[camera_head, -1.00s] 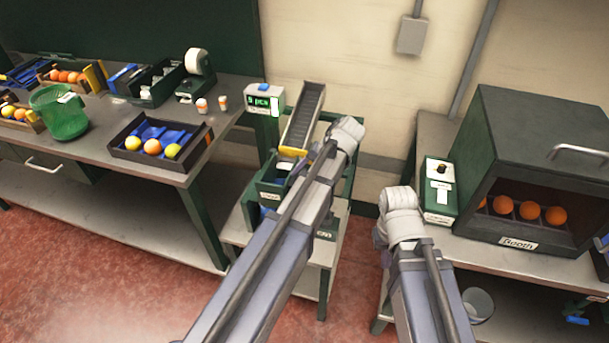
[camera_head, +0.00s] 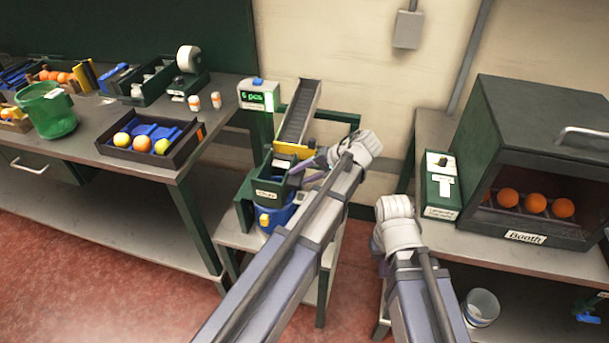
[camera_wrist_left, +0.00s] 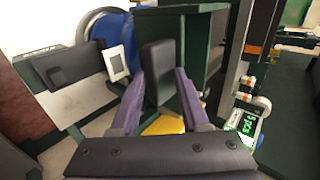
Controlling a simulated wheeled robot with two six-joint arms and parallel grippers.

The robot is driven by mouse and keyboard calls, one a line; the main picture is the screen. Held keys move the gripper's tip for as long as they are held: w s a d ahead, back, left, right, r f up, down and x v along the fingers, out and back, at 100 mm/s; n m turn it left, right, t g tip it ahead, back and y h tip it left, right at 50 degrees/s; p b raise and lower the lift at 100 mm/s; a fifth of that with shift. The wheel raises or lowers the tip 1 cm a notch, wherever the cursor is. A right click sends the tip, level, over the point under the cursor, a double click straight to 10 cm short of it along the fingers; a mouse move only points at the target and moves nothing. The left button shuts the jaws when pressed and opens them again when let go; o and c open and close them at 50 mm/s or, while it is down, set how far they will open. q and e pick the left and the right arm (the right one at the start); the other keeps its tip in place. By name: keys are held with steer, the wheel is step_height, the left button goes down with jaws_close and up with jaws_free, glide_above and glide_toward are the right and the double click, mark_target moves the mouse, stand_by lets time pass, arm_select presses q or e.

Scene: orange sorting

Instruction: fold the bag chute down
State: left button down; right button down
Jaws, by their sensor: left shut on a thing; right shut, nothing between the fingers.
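The bag chute (camera_head: 270,176) is a dark green box-like piece with a white label, below the foot of the dark ramp. My left gripper (camera_head: 306,170) is at its right side, purple fingers pointing left. In the left wrist view my left gripper (camera_wrist_left: 158,82) is shut on a dark grey block-shaped handle (camera_wrist_left: 158,65) beside a green panel (camera_wrist_left: 192,60). Below the chute sits a round blue thing (camera_head: 280,216) with a yellow part. My right gripper (camera_head: 376,246) is mostly hidden behind its wrist; only a bit of purple shows, apart from everything.
The ramp (camera_head: 300,112) rises behind the chute, with a lit counter box (camera_head: 258,95) to its left. A tray (camera_head: 187,150) of fruit lies on the left table. A booth (camera_head: 545,150) with oranges and a small green-white box (camera_head: 441,185) stand on the right bench.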

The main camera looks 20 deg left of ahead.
arm_select(q)
steer(key=c, duration=0.8)
jaws_free()
steer(key=shift+s+f+h, duration=0.3)
steer(key=shift+s+f, duration=0.25)
steer(key=shift+f, duration=0.25)
steer(key=shift+c, duration=0.2)
steer(key=shift+o, duration=0.4)
steer(key=shift+w, duration=0.1)
arm_select(e)
steer(key=shift+f, duration=0.3)
arm_select(q)
steer(key=shift+d+r+p, duration=0.2)
steer(key=shift+r+p, duration=0.2)
steer(key=shift+p, duration=0.1)
steer(key=shift+w+d+r+p, duration=0.25)
steer(key=shift+d+r+p, duration=0.3)
steer(key=shift+r+p, duration=0.45)
steer(key=d+f+p+v, duration=0.1)
steer(key=p+v, duration=0.2)
steer(key=v, duration=0.3)
steer(key=shift+w, duration=0.2)
arm_select(e)
step_height(320, 180, up, 6)
steer(key=shift+w+a, duration=0.25)
steer(key=shift+a, duration=0.1)
